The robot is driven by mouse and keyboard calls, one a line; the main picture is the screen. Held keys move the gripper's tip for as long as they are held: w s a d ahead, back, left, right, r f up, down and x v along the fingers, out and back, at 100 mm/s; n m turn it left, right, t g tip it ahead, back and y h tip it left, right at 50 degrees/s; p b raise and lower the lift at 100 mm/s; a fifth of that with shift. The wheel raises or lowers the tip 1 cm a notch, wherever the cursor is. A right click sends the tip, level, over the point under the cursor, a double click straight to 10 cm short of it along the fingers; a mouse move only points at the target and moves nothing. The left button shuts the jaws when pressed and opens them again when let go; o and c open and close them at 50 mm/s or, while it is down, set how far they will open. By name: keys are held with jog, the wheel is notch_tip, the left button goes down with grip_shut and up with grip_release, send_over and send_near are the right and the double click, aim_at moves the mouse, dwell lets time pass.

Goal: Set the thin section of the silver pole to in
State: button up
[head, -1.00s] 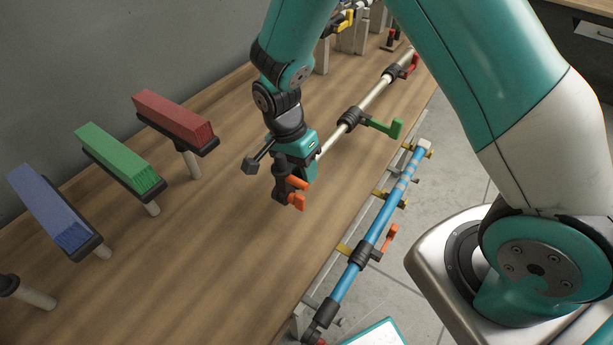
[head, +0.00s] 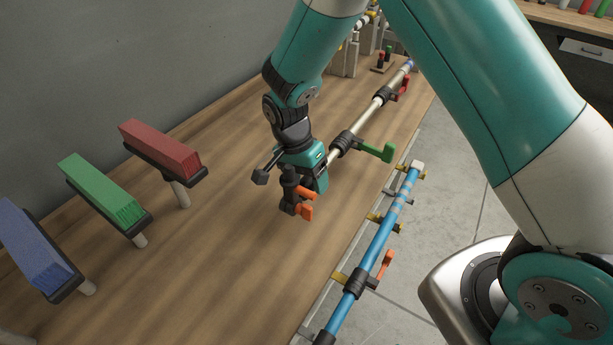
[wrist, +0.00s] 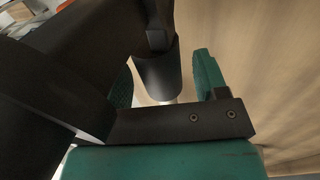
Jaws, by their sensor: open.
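The silver pole (head: 367,117) lies along the bench, running from behind my gripper to the far right. It carries a dark collar with a green lever (head: 376,151) and, farther along, a dark collar with a red lever (head: 403,90). The near end of the pole is hidden behind my gripper, and I cannot tell for sure which section is the thin one. The wrist view is mostly filled by dark and teal parts and does not clearly show the pole.
A blue pole (head: 373,247) with an orange lever (head: 386,264) lies along the bench's front side. Blue (head: 35,245), green (head: 105,190) and red (head: 160,146) blocks sit on dark holders with posts at left. The bench between them and my gripper is bare.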

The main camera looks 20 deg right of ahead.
jog(key=b+v, duration=0.2)
jog(key=v, duration=1.5)
jog(key=shift+r, duration=0.2)
jog(key=s+r+n+t+y, duration=0.1)
jog(key=s+r+n+y, duration=0.1)
jog(key=s+n, duration=0.7)
jog(key=s+r+n+t+y, duration=0.1)
jog(key=s+r+n+y, duration=0.2)
jog(key=s+n, duration=0.6)
jog(key=s+y, duration=0.1)
jog(key=s, duration=0.5)
jog(key=shift+s, duration=0.3)
jog(key=shift+a, duration=0.15)
